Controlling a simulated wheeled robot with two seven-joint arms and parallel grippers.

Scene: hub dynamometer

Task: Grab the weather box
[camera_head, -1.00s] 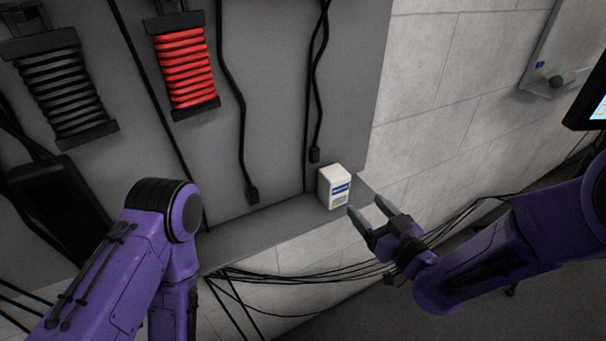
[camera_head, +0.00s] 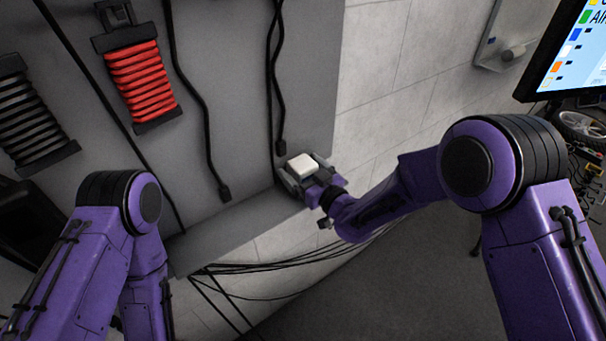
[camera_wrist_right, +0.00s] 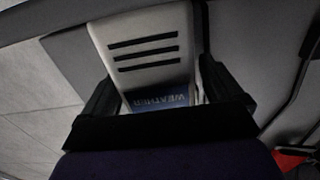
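The weather box (camera_head: 301,164) is a small white box on the end of the grey ledge (camera_head: 225,228), against the grey panel. In the right wrist view the box (camera_wrist_right: 146,48) shows three dark slots and a blue label with white lettering, seen upside down. My right gripper (camera_head: 304,176) is at the box, with one finger on each side of it. The fingers look spread, with a slight gap beside the box; firm contact does not show. In the right wrist view the gripper (camera_wrist_right: 155,92) covers the box's near end. My left gripper is out of view; only its arm shows.
Black cables hang on the panel, one plug (camera_head: 281,148) close above the box and another (camera_head: 224,193) to its left. A red coil (camera_head: 141,80) and a dark coil (camera_head: 28,115) hang further left. Loose cables run below the ledge. A screen (camera_head: 565,50) stands upper right.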

